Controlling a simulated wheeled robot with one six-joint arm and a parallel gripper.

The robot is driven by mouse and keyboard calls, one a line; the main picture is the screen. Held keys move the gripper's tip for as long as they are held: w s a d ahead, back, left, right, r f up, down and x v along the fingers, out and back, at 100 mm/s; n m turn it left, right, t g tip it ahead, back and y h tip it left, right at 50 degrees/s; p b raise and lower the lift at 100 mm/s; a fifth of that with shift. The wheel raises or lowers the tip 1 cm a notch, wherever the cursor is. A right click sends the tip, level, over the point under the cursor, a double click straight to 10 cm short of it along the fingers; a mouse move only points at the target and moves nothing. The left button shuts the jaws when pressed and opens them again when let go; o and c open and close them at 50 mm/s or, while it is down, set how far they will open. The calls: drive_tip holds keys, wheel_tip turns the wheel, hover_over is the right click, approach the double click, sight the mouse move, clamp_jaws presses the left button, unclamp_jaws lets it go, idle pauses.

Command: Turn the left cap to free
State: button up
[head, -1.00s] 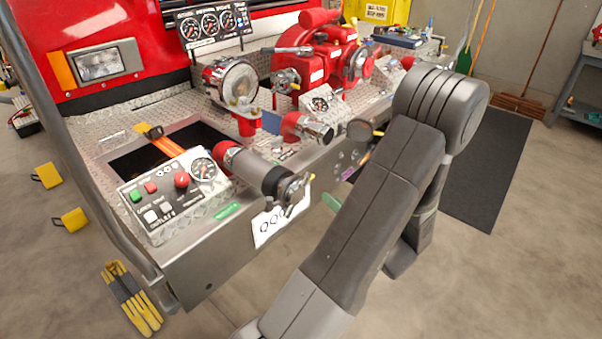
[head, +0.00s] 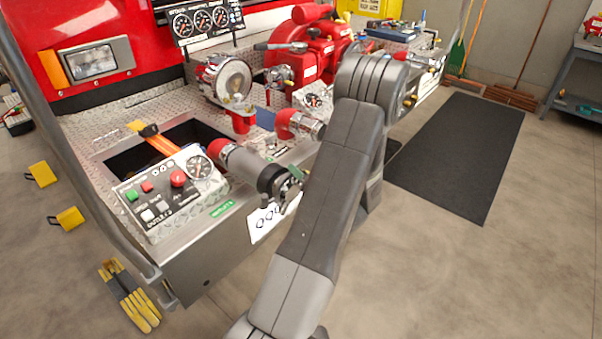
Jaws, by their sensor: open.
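A grey cylinder with a red collar (head: 240,162) juts out from the left of the diamond-plate bumper. Its front end carries a dark band and a small metal fitting (head: 287,188), with a green piece beside it. A shorter red outlet with a silver end (head: 302,125) sits behind it to the right, partly covered by my arm. I cannot tell for certain which of these is the left cap or how it is turned. My arm crosses the middle of the head view and hides the bumper's right front. My gripper is hidden behind the arm.
A control panel (head: 170,187) with buttons and a gauge stands left of the grey cylinder. A red pump (head: 308,55) is behind. Yellow-black gloves (head: 128,297) lie on the floor at lower left.

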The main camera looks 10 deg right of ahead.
sight(287, 187)
clamp_jaws()
